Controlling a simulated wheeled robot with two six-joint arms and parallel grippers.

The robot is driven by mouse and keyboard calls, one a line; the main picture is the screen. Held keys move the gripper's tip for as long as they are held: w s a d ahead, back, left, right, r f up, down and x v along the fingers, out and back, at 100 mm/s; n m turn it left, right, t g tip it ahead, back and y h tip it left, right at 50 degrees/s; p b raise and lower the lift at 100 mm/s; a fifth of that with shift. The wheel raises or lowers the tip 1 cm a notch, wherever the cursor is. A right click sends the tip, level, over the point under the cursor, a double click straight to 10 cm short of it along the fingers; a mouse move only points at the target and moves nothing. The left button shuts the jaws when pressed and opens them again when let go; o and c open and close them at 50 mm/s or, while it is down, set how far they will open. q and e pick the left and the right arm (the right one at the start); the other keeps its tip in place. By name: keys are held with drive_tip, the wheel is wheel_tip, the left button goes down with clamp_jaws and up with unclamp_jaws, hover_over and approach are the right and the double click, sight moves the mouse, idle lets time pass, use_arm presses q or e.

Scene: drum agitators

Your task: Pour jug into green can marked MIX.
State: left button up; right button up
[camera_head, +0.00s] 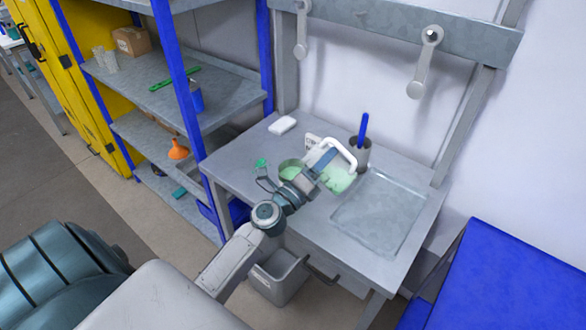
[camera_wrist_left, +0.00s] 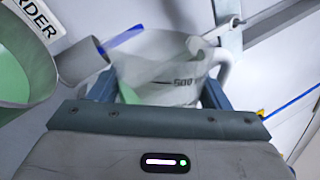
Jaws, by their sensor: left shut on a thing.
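My left gripper (camera_head: 312,183) is shut on a clear jug (camera_head: 338,176) with a white handle, above the grey table. Its fingers (camera_wrist_left: 158,100) show on both sides of the jug in the left wrist view. The jug (camera_wrist_left: 165,72) has a "500" mark and looks tilted; green shows in or through it. A round can (camera_head: 291,169) with green inside stands left of the jug, partly hidden by my gripper. In the left wrist view a large green-filled can (camera_wrist_left: 15,75) shows at left. I cannot read MIX on it. No stream is clearly visible. My right gripper is out of view.
A grey cup (camera_head: 361,155) with a blue-handled tool stands behind the jug. A clear tray (camera_head: 380,215) lies at right on the table (camera_head: 240,165). A white block (camera_head: 282,125) lies at the back left. A label ending "RDER" (camera_wrist_left: 30,18) shows in the wrist view.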

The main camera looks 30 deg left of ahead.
use_arm(q)
drive_tip(key=shift+w, duration=0.1)
drive_tip(key=shift+w+f+n, duration=0.1)
drive_tip(key=shift+n, duration=0.2)
drive_tip(key=shift+s+a+n+y+b, duration=0.2)
drive_tip(key=shift+n+y+b, duration=0.1)
drive_tip(key=shift+n+b, duration=0.2)
drive_tip(key=shift+w+d+f, duration=0.1)
drive_tip(key=shift+w, duration=0.1)
drive_tip(key=shift+s+n, duration=0.2)
drive_tip(key=shift+n, duration=0.1)
drive_tip(key=shift+w+f, duration=0.1)
drive_tip(key=shift+w, duration=0.1)
